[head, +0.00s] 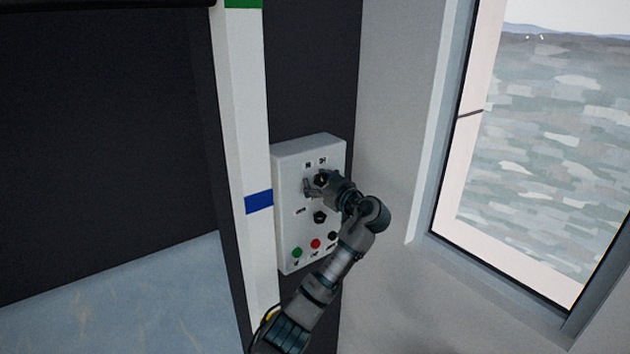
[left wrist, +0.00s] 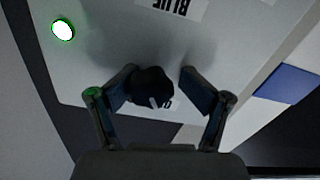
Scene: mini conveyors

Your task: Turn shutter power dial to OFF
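A white control box (head: 308,150) is mounted on the dark wall, with dials, buttons and small labels on its face. My left gripper (head: 315,184) is at the upper part of that face. In the left wrist view its open fingers (left wrist: 157,90) stand on either side of a black dial (left wrist: 150,84). The left finger is close to the dial or touching it; a gap shows before the right finger. A pale mark shows on the dial, and a partly hidden label sits beside it. I cannot read the dial's setting. My right gripper is in neither view.
Another black dial (head: 320,217) sits lower on the box, above green (head: 297,252), red (head: 316,244) and black (head: 333,236) buttons. A white post with a blue band (head: 259,202) stands left of the box. A window (head: 550,150) is at right.

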